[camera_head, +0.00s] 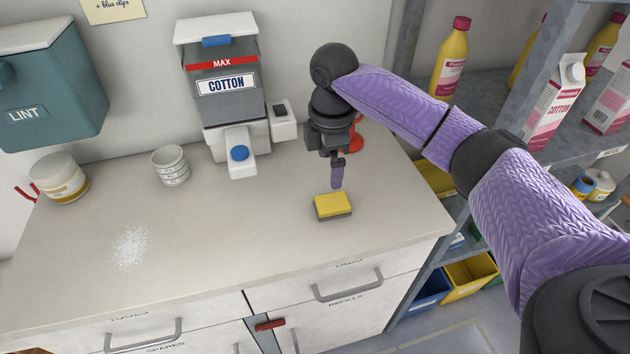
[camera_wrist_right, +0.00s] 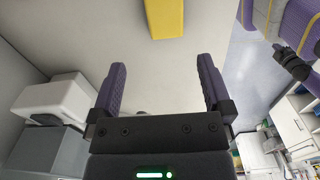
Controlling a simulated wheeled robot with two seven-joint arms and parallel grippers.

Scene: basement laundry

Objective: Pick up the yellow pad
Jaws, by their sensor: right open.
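The yellow pad (camera_head: 333,205), a small block with a yellow top and a dark grey underside, lies on the countertop near its front right part. My right gripper (camera_head: 337,178) is above and just behind the pad, pointing down and apart from it. In the right wrist view the pad (camera_wrist_right: 164,18) shows at the top edge, partly cut off, beyond the fingertips. The two purple fingers of the right gripper (camera_wrist_right: 161,72) are spread with nothing between them. My left gripper is not in view.
A cotton dispenser (camera_head: 222,90) stands against the wall, with a white cup (camera_head: 170,165) and a jar (camera_head: 60,179) to its left. White powder (camera_head: 130,248) lies on the left of the counter (camera_head: 230,245). Metal shelves with bottles and cartons stand at right. A red object is behind my gripper.

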